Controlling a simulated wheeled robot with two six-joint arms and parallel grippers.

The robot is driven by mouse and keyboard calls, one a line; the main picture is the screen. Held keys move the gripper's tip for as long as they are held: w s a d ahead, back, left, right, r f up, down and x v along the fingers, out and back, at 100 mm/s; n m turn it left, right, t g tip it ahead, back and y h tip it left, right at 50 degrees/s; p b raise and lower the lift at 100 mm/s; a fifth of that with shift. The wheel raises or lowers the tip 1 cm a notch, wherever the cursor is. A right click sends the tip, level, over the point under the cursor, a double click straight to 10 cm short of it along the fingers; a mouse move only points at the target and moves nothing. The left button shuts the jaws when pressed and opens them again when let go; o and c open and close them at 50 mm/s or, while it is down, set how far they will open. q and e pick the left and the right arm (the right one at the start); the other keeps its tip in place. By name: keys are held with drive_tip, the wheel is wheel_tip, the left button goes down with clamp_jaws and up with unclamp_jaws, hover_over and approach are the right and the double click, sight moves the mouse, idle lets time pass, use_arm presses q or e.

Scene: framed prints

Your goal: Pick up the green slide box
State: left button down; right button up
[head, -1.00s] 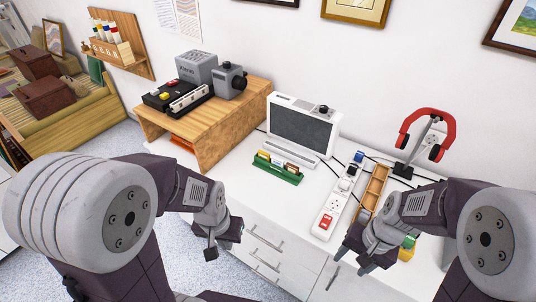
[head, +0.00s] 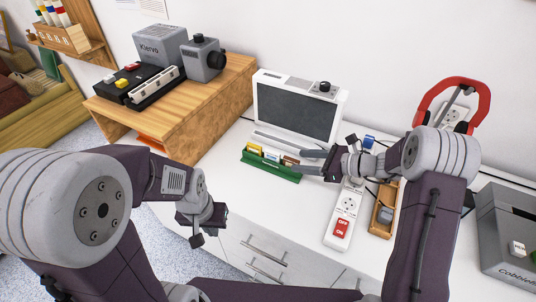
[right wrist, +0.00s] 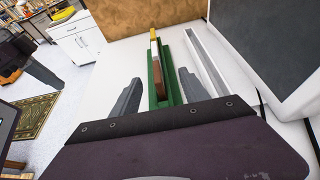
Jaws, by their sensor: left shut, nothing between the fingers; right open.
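The green slide box (head: 262,168) stands on the white desk in front of the screen unit, with yellow, white and brown slides in it. My right gripper (head: 272,148) is open at its right end. One finger passes behind the box and one is near its front right. In the right wrist view, the green slide box (right wrist: 169,80) runs between the two open fingers of my right gripper (right wrist: 158,84), with a gap visible on each side. My left gripper (head: 203,228) is shut and empty, low in front of the desk.
A white screen unit (head: 297,108) stands right behind the box. A wooden riser (head: 215,105) is at the left. A power strip (head: 345,215) and a wooden tray (head: 384,210) lie at the right. A grey case (head: 505,235) is at the far right.

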sight(294, 159)
drive_tip(key=shift+s, duration=0.2)
drive_tip(key=x, duration=0.3)
drive_tip(key=shift+w+a+f+b, duration=0.1)
drive_tip(key=shift+a+f+b, duration=0.15)
drive_tip(key=shift+a+b, duration=0.1)
drive_tip(key=x, duration=0.5)
drive_tip(key=shift+w+a+b, duration=0.1)
drive_tip(key=shift+a+b, duration=0.1)
drive_tip(key=shift+b, duration=0.1)
drive_tip(key=shift+c, duration=0.3)
drive_tip(key=shift+r, duration=0.1)
clamp_jaws()
